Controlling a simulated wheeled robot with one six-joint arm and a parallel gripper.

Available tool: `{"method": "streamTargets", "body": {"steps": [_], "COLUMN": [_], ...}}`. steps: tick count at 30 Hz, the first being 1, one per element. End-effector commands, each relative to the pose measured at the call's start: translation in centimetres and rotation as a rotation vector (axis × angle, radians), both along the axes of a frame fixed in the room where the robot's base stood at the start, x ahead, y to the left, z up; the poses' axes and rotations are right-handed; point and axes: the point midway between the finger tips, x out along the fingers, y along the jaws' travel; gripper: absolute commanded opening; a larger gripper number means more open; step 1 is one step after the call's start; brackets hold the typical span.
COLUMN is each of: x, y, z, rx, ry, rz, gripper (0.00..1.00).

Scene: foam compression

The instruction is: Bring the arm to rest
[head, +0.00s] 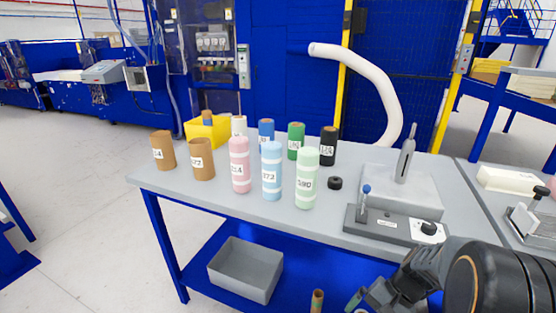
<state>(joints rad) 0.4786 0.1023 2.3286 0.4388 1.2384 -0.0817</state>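My arm reaches in from the lower right corner, in front of the grey-topped table (330,224). My gripper (381,297) is at the bottom edge, low in front of the table's front edge and partly cut off by the frame. Its fingers are dark and small here, so I cannot tell whether they are open or shut.
Pink (240,165), blue (271,171) and pale green (306,178) rolls stand on the table among several other rolls. A grey press device (392,224) stands at the right. A grey bin (246,270) is on the blue lower shelf. Floor at left is clear.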

Motion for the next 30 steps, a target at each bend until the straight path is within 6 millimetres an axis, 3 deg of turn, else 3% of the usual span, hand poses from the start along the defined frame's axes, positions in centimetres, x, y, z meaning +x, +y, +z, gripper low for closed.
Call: {"method": "streamTargets", "body": {"steps": [1, 3, 9, 12, 18, 30], "x": [-0.6, -1.0, -0.7, -0.4, -0.2, -0.2], "y": [0.8, 1.4, 3.2, 3.9, 4.8, 4.9], "z": [4.8, 8.0, 15.8, 18.7, 21.6, 21.6], "rx": [-0.088, -0.202, -0.448, -0.521, -0.588, -0.59], "ry": [-0.066, -0.155, -0.438, -0.555, -0.686, -0.69], "rz": [0.096, 0.209, 0.433, 0.495, 0.555, 0.556], "gripper": [1.0, 1.0, 1.0, 1.0, 1.0, 1.0]}}
